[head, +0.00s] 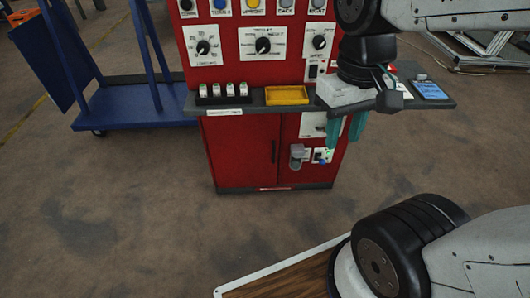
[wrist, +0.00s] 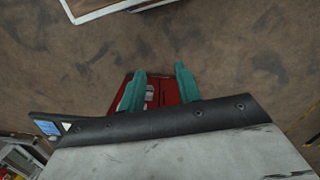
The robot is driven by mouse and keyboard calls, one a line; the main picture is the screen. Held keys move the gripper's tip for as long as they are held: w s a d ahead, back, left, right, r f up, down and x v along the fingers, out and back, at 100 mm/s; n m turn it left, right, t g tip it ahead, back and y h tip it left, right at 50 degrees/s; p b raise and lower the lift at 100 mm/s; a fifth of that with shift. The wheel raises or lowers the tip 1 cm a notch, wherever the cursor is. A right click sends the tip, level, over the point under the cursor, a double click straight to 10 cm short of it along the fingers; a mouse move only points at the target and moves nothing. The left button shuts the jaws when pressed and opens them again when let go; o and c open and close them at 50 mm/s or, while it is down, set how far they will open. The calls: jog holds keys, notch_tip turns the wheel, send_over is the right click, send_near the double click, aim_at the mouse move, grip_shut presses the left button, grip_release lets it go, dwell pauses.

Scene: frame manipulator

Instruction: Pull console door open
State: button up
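The red console (head: 221,45) stands upright in the head view, with knobs and buttons on its upper panel. Its red lower door (head: 240,152) looks shut, with a thin dark vertical handle (head: 273,151) near its right edge. My gripper (head: 346,128) hangs in front of the console's right side, to the right of the door handle. Its teal fingers are apart with nothing seen between them. In the wrist view my gripper (wrist: 160,72) also shows spread fingers, with part of the red console (wrist: 170,94) behind them. The door handle cannot be made out there.
A dark shelf (head: 262,109) juts out above the door, holding a yellow tray (head: 287,95) and a phone-like device (head: 430,90). Sockets (head: 320,155) sit on the lower right panel. A blue cart (head: 140,106) stands left. The floor before the door is clear.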

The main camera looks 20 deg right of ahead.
jog(key=w+d+f, duration=0.2)
jog(key=w+f, duration=1.2)
jog(key=f, duration=0.2)
jog(key=w+d+f, duration=0.3)
jog(key=w+f, duration=1.1)
jog(key=f, duration=0.2)
jog(key=m+t+h, duration=0.1)
jog(key=t+h, duration=0.1)
jog(key=t, duration=1.2)
send_near(274, 154)
notch_tip(274, 154, down, 12)
jog(key=s, duration=0.1)
jog(key=w+r+t, duration=0.4)
jog(key=r, duration=0.4)
jog(key=shift+h, duration=0.3)
jog(key=w, duration=0.2)
jog(key=w+d, duration=0.1)
jog(key=w, duration=0.4)
jog(key=shift+d+r, duration=0.15)
jog(key=shift+d, duration=0.2)
grip_shut()
